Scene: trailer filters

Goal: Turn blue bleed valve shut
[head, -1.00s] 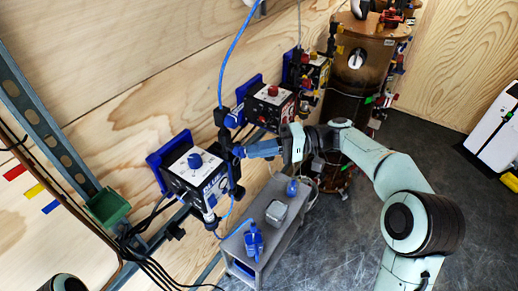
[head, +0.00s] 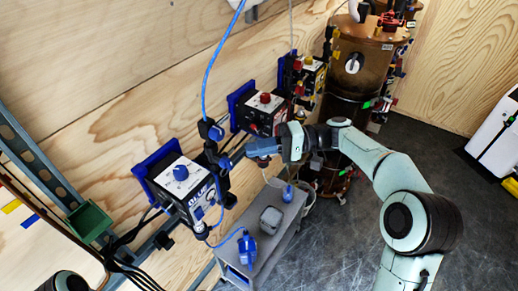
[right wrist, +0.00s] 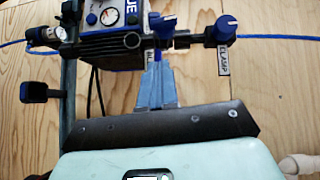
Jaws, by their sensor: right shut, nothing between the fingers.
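The blue bleed valve knob (right wrist: 162,25) sits on dark pipework at the right side of the blue pump unit (right wrist: 112,22). In the head view a blue knob (head: 225,163), which seems to be the same one, is just left of my right fingertips. My right gripper (head: 240,156) is shut and empty. In the right wrist view its fingertips (right wrist: 157,66) point at the pipework just below the knob, by a partly hidden label; I cannot tell whether they touch. My left gripper is out of view.
A second blue knob (right wrist: 222,28), labelled CLAMP, is to the right on the same line. A red-knobbed unit (head: 263,114) and a brown tank (head: 358,72) stand farther back. A grey bench (head: 262,258) with a blue bottle is below. Open floor lies right.

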